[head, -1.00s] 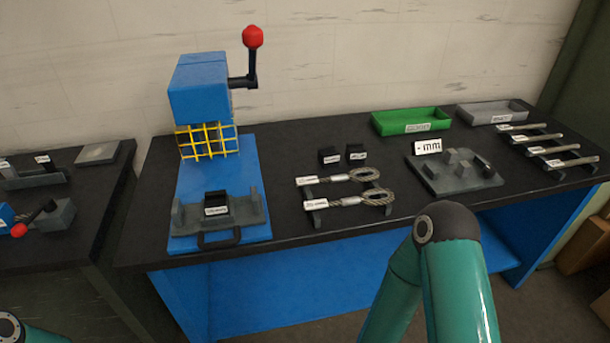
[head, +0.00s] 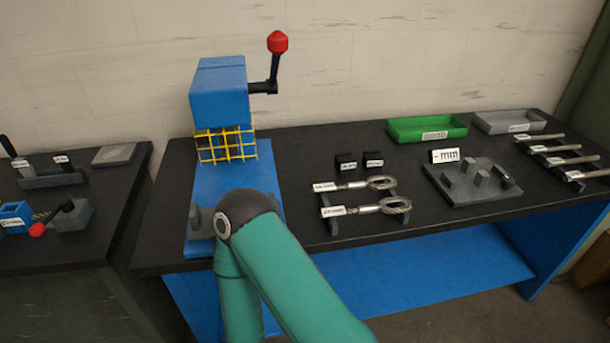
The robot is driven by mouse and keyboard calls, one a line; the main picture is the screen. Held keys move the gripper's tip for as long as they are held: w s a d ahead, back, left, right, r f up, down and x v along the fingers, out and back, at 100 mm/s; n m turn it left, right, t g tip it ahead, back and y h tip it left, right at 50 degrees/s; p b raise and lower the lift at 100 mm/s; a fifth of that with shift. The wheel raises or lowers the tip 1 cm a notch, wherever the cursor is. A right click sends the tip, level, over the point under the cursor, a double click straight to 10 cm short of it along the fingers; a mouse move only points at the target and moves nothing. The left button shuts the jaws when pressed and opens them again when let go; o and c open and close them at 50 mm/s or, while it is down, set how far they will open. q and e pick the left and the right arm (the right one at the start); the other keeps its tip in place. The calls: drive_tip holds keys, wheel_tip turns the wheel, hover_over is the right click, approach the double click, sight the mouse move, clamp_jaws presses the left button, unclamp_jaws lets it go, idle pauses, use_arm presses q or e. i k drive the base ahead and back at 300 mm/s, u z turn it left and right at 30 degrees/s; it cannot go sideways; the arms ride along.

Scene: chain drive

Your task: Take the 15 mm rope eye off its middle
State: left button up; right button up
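Two rope eyes lie on dark supports in the middle of the bench, each with a white-labelled sleeve and a looped wire end. The rear rope eye (head: 382,183) and the front rope eye (head: 395,205) both rest level, loops to the right. Their labels are too small to read, so I cannot tell which is the 15 mm one. My teal arm stands in front of the blue press and hides most of its front fixture. Neither gripper is in view.
The blue press (head: 218,92) has a yellow guard (head: 226,146) and a red-knobbed lever (head: 277,43). Two black blocks (head: 345,162), a grey fixture plate (head: 470,190), a green tray (head: 427,130), a grey tray (head: 508,122) and several labelled rods (head: 560,148) stand on the bench. A second bench is at left.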

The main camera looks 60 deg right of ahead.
sight(326, 187)
drive_tip(key=z, duration=0.6)
drive_tip(key=i, duration=0.1)
drive_tip(key=u, duration=1.3)
drive_tip(key=k, duration=1.65)
drive_tip(key=z, duration=1.15)
drive_tip(key=i, duration=0.45)
drive_tip(key=z, duration=0.15)
